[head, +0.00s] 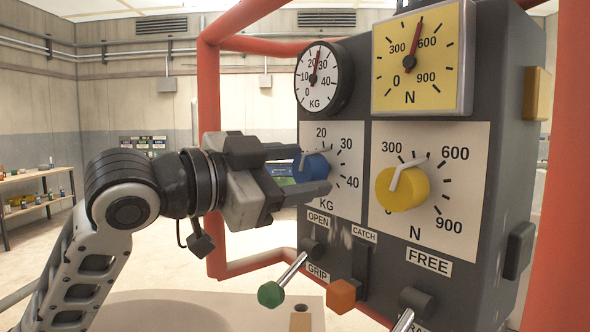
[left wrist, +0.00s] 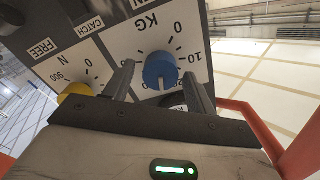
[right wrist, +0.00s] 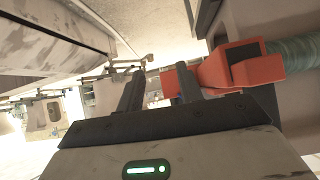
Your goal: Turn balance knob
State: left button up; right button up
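The blue knob (head: 308,167) sits on the KG dial on the front of a dark panel box (head: 347,235). In the left wrist view the blue knob (left wrist: 160,70) shows between the two fingers, with a gap on each side. The yellow knob (head: 402,188) is on the N dial to the right. My right gripper (right wrist: 160,90) is open and empty in the right wrist view.
A KG gauge (head: 325,79) and a yellow N gauge (head: 422,58) sit above the knobs. Levers with a green tip (head: 271,294) and an orange tip (head: 341,296) stick out below. Red frame bars (head: 209,120) surround the box. An orange clamp-like part (right wrist: 240,68) is near my right gripper.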

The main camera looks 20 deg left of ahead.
jog(key=shift+r, duration=0.1)
dwell(0.3)
pick_arm(q)
jog(key=b+v, duration=0.5)
jog(key=v, duration=1.1)
jog(key=shift+b, duration=0.35)
pick_arm(e)
jog(key=shift+a+f, duration=0.25)
jog(key=shift+f, duration=0.35)
jog(key=shift+a+f, duration=0.25)
jog(key=shift+f, duration=0.35)
jog(key=shift+w, duration=0.2)
dwell(0.3)
dwell(0.5)
